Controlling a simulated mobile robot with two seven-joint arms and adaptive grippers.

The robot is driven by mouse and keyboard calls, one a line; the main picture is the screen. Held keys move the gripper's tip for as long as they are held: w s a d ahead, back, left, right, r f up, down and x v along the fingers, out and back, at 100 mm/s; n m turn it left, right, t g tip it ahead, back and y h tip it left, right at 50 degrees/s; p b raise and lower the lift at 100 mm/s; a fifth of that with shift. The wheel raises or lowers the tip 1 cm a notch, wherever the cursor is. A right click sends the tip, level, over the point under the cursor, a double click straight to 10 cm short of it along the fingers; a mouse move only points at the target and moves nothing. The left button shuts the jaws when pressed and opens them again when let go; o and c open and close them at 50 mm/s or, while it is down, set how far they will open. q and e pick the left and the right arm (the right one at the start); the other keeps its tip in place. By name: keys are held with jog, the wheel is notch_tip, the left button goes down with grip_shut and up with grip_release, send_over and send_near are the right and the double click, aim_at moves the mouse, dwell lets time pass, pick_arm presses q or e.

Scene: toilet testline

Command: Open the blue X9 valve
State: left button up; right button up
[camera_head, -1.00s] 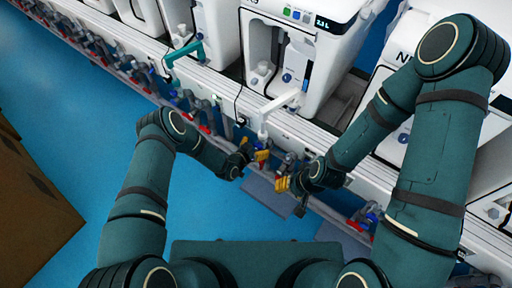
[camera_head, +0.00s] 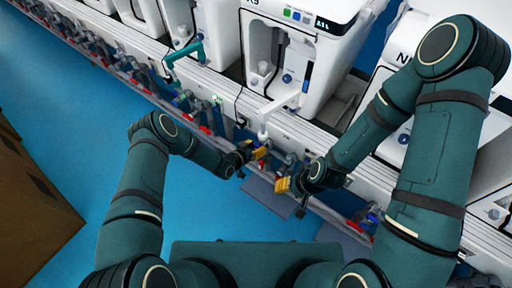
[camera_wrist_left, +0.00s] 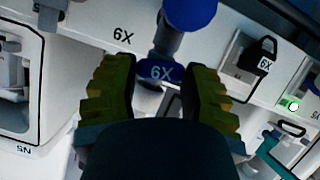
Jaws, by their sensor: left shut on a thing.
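The blue X9 valve (camera_wrist_left: 160,72) shows upside down in the left wrist view, its blue handle marked X9, with a grey stem and a round blue part (camera_wrist_left: 190,12) above it. The yellow-padded fingers of my left gripper (camera_wrist_left: 158,95) stand on both sides of the handle and are shut on it. In the head view my left gripper (camera_head: 258,153) is at the pipe row below the X9 machine, where its fingers largely hide the valve. My right gripper (camera_head: 283,185) hangs to the right, apart from it; its finger gap is unclear.
The white X9 machine (camera_head: 300,50) stands behind the rail, with other machines on both sides. A row of pipes with red and blue valves (camera_head: 190,105) runs along the front. The blue floor (camera_head: 70,130) is open at left, and a brown box (camera_head: 35,195) stands there.

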pick_arm(q)
jog(key=shift+w+a+f+n+g+h, duration=0.1)
jog(key=shift+n+g+h, duration=0.1)
jog(key=shift+n+h, duration=0.4)
jog(key=shift+a+n+g+h, duration=0.1)
jog(key=shift+n+g+h, duration=0.15)
jog(key=shift+n, duration=0.65)
jog(key=shift+d, duration=0.1)
jog(key=o, duration=1.2)
jog(key=v, duration=1.2)
jog(key=shift+f, duration=0.1)
